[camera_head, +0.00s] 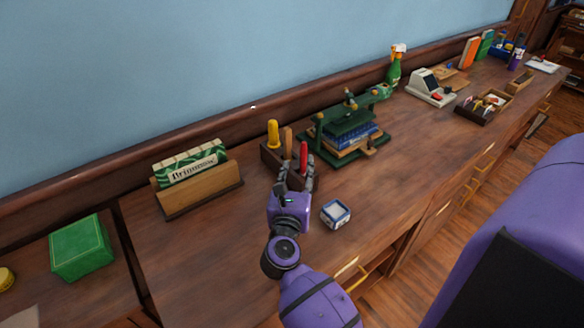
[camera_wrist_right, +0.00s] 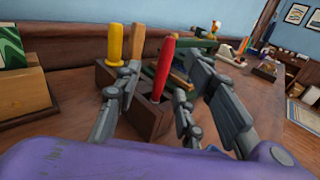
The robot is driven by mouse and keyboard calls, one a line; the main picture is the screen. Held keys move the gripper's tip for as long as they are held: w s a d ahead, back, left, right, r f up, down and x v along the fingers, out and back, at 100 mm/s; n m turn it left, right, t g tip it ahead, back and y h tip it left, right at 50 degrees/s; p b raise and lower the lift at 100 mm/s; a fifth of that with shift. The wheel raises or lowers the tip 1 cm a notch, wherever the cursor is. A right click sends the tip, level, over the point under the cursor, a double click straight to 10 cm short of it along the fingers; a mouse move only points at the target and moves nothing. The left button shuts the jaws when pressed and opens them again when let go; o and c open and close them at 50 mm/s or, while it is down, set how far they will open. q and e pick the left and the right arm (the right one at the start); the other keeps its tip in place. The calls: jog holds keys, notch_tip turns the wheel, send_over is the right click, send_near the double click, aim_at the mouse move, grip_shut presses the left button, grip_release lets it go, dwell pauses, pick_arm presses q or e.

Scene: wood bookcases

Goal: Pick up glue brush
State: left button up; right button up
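A dark wooden holder (camera_head: 270,157) on the desk carries upright tools with a yellow handle (camera_head: 273,134), a light-brown wooden handle (camera_head: 287,141) and a red handle (camera_head: 304,156). Which of them is the glue brush I cannot tell, as their lower ends are hidden in the holder (camera_wrist_right: 110,85). My right gripper (camera_head: 297,172) is at the front of the holder. In the right wrist view its grey fingers (camera_wrist_right: 160,95) are spread, with the red handle (camera_wrist_right: 164,62) upright between them and visible gaps beside it. My left gripper is not in view.
A small blue-and-white pot (camera_head: 336,213) stands right of my gripper. A green press with books (camera_head: 347,140) stands behind right, and a wooden card holder (camera_head: 199,192) stands left. A green box (camera_head: 80,247) is at far left. Desk between pot and front edge is clear.

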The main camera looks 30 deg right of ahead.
aim_at(303, 157)
jog(key=x, duration=0.3)
jog(key=p+x, duration=0.1)
jog(key=x, duration=0.3)
jog(key=shift+s+d+f, duration=0.1)
jog(key=shift+d+f, duration=0.1)
jog(key=shift+d, duration=0.2)
jog(key=shift+d+f, duration=0.1)
jog(key=shift+d, duration=0.1)
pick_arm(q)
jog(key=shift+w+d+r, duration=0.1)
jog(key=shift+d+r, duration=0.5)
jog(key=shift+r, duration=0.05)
pick_arm(e)
jog(key=shift+c, duration=0.3)
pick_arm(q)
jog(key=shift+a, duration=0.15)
pick_arm(e)
grip_shut()
